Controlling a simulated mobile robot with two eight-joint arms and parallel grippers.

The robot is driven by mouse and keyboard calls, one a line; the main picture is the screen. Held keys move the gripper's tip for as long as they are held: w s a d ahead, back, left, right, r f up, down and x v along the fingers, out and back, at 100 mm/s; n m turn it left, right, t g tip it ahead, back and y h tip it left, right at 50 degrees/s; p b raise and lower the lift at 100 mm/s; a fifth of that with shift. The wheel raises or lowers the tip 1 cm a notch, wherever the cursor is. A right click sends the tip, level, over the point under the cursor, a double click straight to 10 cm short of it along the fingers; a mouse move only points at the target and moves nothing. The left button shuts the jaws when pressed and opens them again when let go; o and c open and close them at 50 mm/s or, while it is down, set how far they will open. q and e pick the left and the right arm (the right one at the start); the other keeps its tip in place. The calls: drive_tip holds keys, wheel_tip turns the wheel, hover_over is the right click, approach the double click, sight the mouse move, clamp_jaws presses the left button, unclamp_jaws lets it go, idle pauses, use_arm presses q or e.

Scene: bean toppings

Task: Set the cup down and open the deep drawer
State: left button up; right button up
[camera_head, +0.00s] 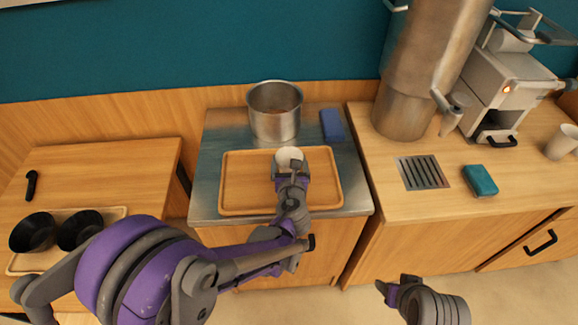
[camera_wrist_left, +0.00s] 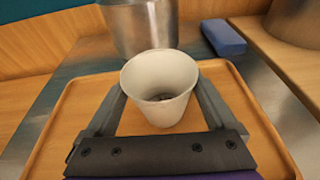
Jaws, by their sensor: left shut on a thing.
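My left gripper (camera_head: 289,172) is shut on a white cup (camera_head: 289,157). In the left wrist view the cup (camera_wrist_left: 160,85) stands upright between the fingers, with something small and dark at its bottom. It is over the wooden tray (camera_head: 240,207); I cannot tell whether it touches it. The wooden front (camera_head: 262,262) below this counter has a dark handle (camera_head: 311,242), partly hidden by my left arm. Another front (camera_head: 515,248) at the right has a black handle (camera_head: 541,242) and looks closed. I cannot tell which is the deep drawer. My right gripper (camera_head: 394,287) is low, in front of the cabinets; its jaws are unclear.
A metal pot (camera_head: 275,112) and a blue block (camera_head: 332,126) stand behind the tray. The right counter holds a large metal cylinder (camera_head: 403,110), a coffee machine (camera_head: 505,80), a teal block (camera_head: 480,180) and another white cup (camera_head: 562,141). Black bowls (camera_head: 33,233) sit at left.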

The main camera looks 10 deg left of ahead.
use_arm(q)
drive_tip(key=shift+f, duration=0.8)
drive_tip(key=shift+f, duration=0.2)
drive_tip(key=o, duration=1.2)
drive_tip(key=shift+o, duration=0.2)
